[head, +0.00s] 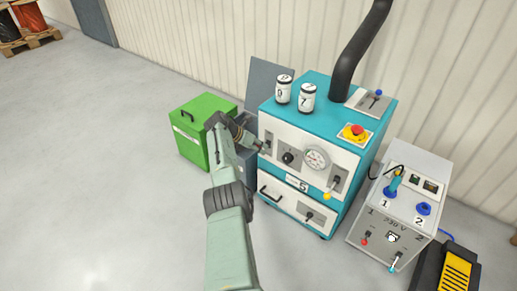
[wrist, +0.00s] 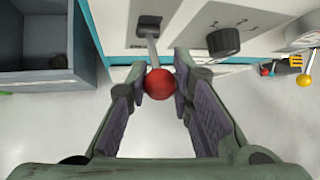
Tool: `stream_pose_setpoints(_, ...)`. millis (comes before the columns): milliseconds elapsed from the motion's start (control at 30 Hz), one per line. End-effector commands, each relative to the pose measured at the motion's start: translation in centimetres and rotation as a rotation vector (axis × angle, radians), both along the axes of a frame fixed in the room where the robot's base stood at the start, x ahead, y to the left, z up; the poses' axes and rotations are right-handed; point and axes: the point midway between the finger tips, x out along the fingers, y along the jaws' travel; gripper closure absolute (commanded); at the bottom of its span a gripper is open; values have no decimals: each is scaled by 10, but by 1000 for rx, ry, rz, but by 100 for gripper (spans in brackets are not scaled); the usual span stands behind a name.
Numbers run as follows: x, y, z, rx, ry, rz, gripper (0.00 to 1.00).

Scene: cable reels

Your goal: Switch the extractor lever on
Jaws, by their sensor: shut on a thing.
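A teal machine (head: 340,205) with a white front panel stands by the wall. My gripper (wrist: 159,88) is shut on the red ball knob (wrist: 159,84) of a lever at the left of this panel. The knob sits between the fingers, and the lever's thin metal stem (wrist: 152,50) runs up into a dark slot. In the head view my gripper (head: 258,145) hides the knob. A yellow-knobbed lever (head: 328,194) is at the panel's right, and a blue-knobbed lever (head: 377,94) is on top beside the black hose. I cannot read which lever is labelled extractor.
A black dial (wrist: 224,41) and a round gauge (head: 316,158) are right of the held lever. A red stop button (head: 357,131) and two numbered cans (head: 307,98) are on top. A green box (head: 192,140) stands left; a grey control box (head: 375,220) stands right.

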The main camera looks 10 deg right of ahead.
Motion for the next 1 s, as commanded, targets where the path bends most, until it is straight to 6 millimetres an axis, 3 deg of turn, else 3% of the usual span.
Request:
stream_pose_setpoints(333, -1, 0, -2, 4, 5, -2, 100)
stream_pose_setpoints(367, -1, 0, -2, 4, 5, -2, 77)
stream_pose_setpoints(600, -1, 0, -1, 3, 2, -1, 61)
stream_pose_setpoints(1000, 0, 1, 1, 2, -1, 0, 58)
